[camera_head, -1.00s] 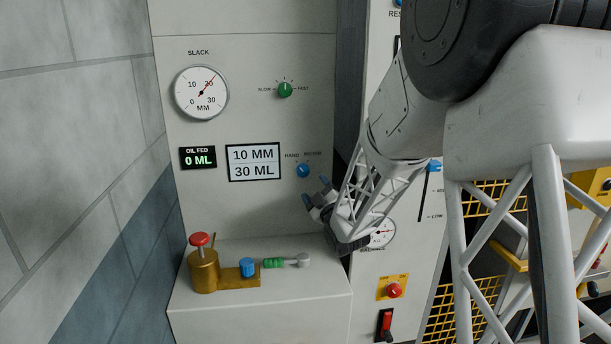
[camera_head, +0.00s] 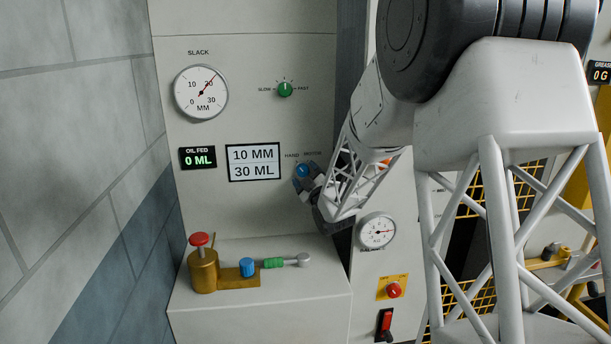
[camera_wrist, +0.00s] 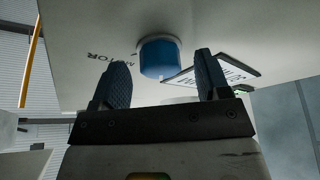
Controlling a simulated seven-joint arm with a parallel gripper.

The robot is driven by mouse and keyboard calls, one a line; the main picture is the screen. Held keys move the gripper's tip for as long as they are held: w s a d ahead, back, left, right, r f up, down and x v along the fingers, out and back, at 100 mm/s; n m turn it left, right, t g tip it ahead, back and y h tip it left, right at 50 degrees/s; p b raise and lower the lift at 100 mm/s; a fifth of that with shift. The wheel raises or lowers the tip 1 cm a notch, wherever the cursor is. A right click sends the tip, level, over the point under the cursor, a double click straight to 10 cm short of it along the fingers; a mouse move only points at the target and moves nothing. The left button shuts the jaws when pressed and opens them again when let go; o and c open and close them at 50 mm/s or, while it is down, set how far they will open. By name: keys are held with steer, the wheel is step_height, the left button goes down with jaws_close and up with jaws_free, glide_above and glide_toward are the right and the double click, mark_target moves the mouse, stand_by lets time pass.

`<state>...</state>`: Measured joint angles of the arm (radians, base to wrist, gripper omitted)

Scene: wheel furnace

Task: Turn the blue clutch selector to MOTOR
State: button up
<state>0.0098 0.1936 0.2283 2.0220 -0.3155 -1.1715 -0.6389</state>
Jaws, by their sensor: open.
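The blue clutch selector (camera_head: 302,170) is a small round knob on the pale panel, between the labels HAND on its left and MOTOR on its right. My gripper (camera_head: 308,180) is at the knob in the head view, its fingers partly covering the knob's lower side. In the wrist view the blue knob (camera_wrist: 159,57) stands out from the panel, just beyond and between the two dark fingertips of my open gripper (camera_wrist: 160,75). I see no contact between fingers and knob. The MOTOR label shows upside down left of the knob there. The knob's pointer direction is too small to tell.
A green SLOW–FAST knob (camera_head: 285,89) and a slack dial (camera_head: 201,93) are above. A display (camera_head: 254,162) is left of the selector.

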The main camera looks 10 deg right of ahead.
steer(key=shift+w+a+r, duration=0.1)
steer(key=shift+w, duration=0.2)
steer(key=c, duration=0.9)
steer(key=shift+m, duration=0.3)
steer(key=m+h, duration=0.1)
steer(key=m, duration=0.1)
steer(key=m+t+h, duration=0.1)
steer(key=m, duration=0.2)
steer(key=m+t+h, duration=0.1)
steer(key=m, duration=0.2)
steer(key=shift+a+h, duration=0.25)
steer(key=shift+h, duration=0.15)
steer(key=m+h, duration=0.1)
steer(key=m, duration=0.1)
steer(key=m+h, duration=0.1)
steer(key=m, duration=0.2)
steer(key=shift+a+h, duration=0.15)
steer(key=shift+h, duration=0.25)
steer(key=shift+m+h, duration=0.75)
steer(key=shift+m, duration=0.85)
steer(key=shift+m+h, duration=0.75)
steer(key=shift+m, duration=0.85)
